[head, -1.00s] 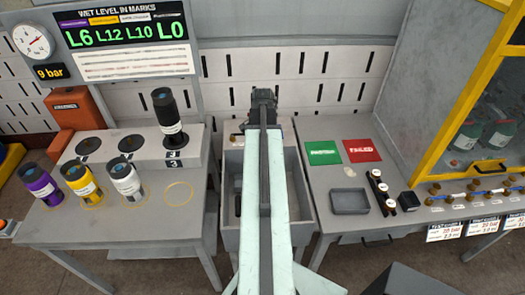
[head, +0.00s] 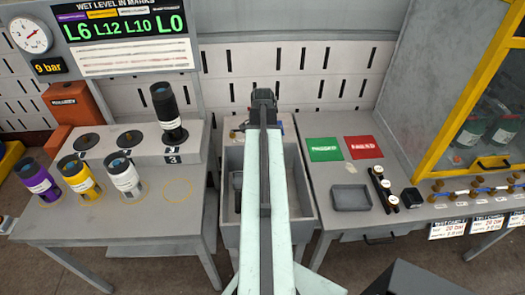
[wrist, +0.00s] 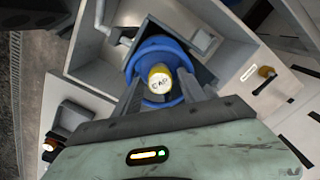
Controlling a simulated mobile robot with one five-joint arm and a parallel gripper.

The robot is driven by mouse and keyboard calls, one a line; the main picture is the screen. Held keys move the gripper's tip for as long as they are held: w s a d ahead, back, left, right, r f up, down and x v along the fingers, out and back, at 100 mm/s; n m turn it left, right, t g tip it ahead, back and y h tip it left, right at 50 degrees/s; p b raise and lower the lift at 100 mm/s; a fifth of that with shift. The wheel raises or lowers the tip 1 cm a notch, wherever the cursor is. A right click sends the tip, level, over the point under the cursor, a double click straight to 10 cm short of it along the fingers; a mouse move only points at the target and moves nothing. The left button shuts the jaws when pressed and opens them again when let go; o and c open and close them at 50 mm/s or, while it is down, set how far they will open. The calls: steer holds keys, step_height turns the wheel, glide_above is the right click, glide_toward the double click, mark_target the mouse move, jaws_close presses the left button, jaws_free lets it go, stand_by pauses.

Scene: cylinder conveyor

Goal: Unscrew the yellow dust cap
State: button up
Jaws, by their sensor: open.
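My gripper (wrist: 168,90) is open, with one finger on each side of the cap. I cannot tell whether the fingers touch it. In the head view my arm reaches over the basin, and my gripper (head: 263,100) is at its far end. The cap and blue body are hidden there.
Purple (head: 38,180), yellow (head: 80,180) and white (head: 123,180) cylinders stand on the left table. A black cylinder (head: 168,113) stands on the raised block. The right bench holds green (head: 321,150) and red (head: 363,148) mats and a grey tray (head: 351,197). The basin (head: 300,195) lies between.

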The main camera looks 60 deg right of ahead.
jaws_close()
steer(key=n, duration=0.6)
steer(key=shift+n, duration=1.2)
steer(key=n, duration=0.3)
steer(key=shift+n, duration=0.3)
